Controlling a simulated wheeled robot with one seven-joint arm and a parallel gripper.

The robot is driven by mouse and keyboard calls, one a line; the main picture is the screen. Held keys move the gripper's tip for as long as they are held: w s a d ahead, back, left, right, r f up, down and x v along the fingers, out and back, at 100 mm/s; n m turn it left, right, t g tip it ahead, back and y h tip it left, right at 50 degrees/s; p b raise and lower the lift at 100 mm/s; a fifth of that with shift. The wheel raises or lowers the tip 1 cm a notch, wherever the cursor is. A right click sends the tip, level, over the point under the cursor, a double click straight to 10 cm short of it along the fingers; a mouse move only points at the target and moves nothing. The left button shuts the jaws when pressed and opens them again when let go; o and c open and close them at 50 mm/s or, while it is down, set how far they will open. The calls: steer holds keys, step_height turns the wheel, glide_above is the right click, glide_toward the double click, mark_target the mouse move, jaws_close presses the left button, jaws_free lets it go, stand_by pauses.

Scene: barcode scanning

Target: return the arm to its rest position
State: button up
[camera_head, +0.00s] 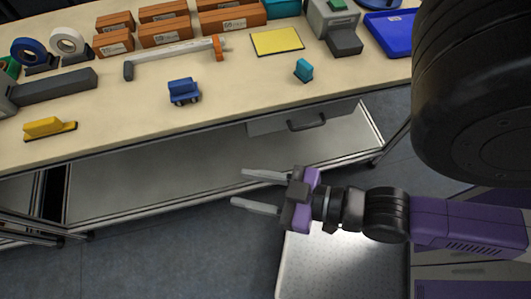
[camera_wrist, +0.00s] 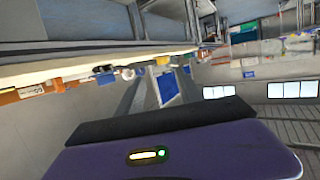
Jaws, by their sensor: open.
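My gripper (camera_head: 246,189) shows in the head view, its two grey fingers spread apart with nothing between them. It is in front of the workbench (camera_head: 110,110), below the tabletop level in the picture, pointing left. My purple and black arm stretches in from the right edge. In the wrist view the fingers are not clear; a dark bar and a purple housing with small lights fill the bottom. The wrist view looks tilted across the room, with the bench items along the left.
Floor (camera_head: 190,255) is clear.

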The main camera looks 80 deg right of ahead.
steer(key=shift+s+d+r+n+y, duration=0.1)
steer(key=shift+s+r+n+y, duration=0.15)
steer(key=shift+s, duration=0.55)
steer(key=shift+s+d+r+n+y, duration=0.15)
steer(key=shift+s+r+y, duration=0.15)
steer(key=shift+s, duration=0.5)
